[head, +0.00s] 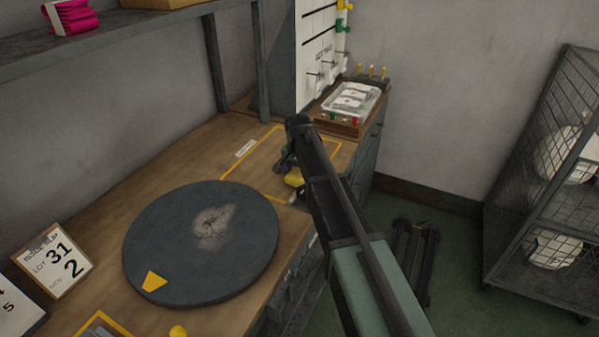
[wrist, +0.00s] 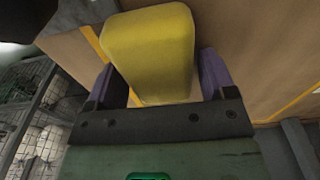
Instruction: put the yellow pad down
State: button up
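The yellow pad (wrist: 150,50) is a rounded block between the two fingers of my gripper (wrist: 157,78) in the wrist view. The fingers stand on either side of it and appear closed on it. In the head view my gripper (head: 288,168) is over the right part of the wooden bench, near a yellow-outlined area (head: 232,172). Whether the pad touches the bench is hard to tell.
A tray of white items (head: 350,100) stands at the bench's far end. Number cards (head: 55,262) stand at the left. A wire cage cart (head: 545,200) is at right. A shelf (head: 120,32) overhangs the bench.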

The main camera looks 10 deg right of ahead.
aim_at(298, 171)
jog(key=shift+o, duration=0.9)
jog(key=shift+r, duration=0.1)
notch_tip(298, 171, up, 13)
jog(key=p, duration=1.3)
jog(key=s+n, duration=0.7)
jog(key=s, duration=2.2)
jog(key=shift+s+a+f+n+g, duration=0.2)
jog(key=shift+s+f+n+g, duration=0.05)
jog(key=shift+f+n+g, duration=0.05)
jog(key=shift+o, duration=0.4)
